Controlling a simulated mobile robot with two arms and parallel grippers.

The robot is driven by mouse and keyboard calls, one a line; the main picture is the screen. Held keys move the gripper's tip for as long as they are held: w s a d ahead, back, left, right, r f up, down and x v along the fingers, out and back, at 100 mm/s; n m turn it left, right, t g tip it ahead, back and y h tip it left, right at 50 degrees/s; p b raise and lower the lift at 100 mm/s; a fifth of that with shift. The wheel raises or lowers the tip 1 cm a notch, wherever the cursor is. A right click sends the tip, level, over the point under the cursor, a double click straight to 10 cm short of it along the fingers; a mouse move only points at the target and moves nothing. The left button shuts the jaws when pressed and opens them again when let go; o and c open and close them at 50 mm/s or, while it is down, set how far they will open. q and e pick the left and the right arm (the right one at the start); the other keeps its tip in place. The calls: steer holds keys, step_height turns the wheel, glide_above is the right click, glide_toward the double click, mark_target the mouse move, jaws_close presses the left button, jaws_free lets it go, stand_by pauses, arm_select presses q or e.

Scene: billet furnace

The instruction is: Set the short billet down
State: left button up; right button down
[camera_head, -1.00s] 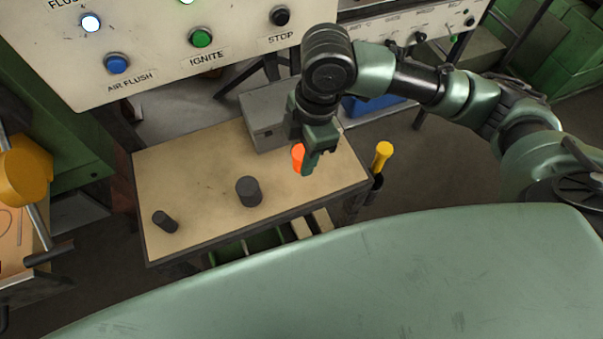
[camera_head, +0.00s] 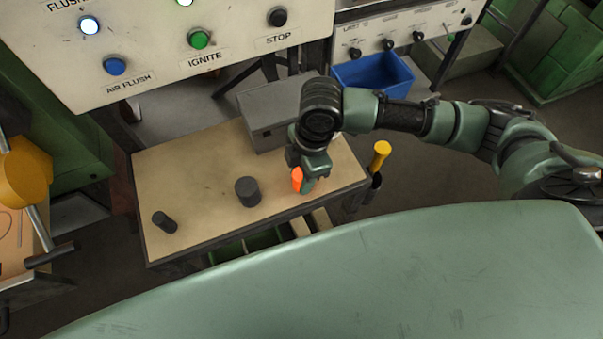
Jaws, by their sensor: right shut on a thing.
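My right gripper (camera_head: 305,184) points down over the right part of the wooden-topped table (camera_head: 190,170). It is shut on a glowing orange billet (camera_head: 297,178), which is partly hidden by the fingers. The billet is at or just above the tabletop; I cannot tell whether it touches. Two dark grey cylinders stand or lie on the same table: a thicker one (camera_head: 248,191) upright near the middle and a smaller one (camera_head: 164,222) tilted or lying at the left. My left gripper is not in view.
A grey metal box (camera_head: 275,125) sits at the table's back, close behind my right gripper. A control panel (camera_head: 160,60) with buttons overhangs the back left. A yellow-handled tool (camera_head: 381,153) stands at the table's right edge. A blue bin (camera_head: 372,85) is behind.

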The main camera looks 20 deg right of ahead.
steer(key=c, duration=0.9)
jaws_free()
steer(key=shift+f, duration=0.1)
steer(key=r, duration=0.4)
steer(key=d+r, duration=0.1)
steer(key=r, duration=0.3)
steer(key=r+b, duration=0.1)
steer(key=r, duration=0.3)
steer(key=shift+d+r, duration=0.1)
steer(key=shift+d, duration=0.3)
steer(key=shift+s, duration=0.1)
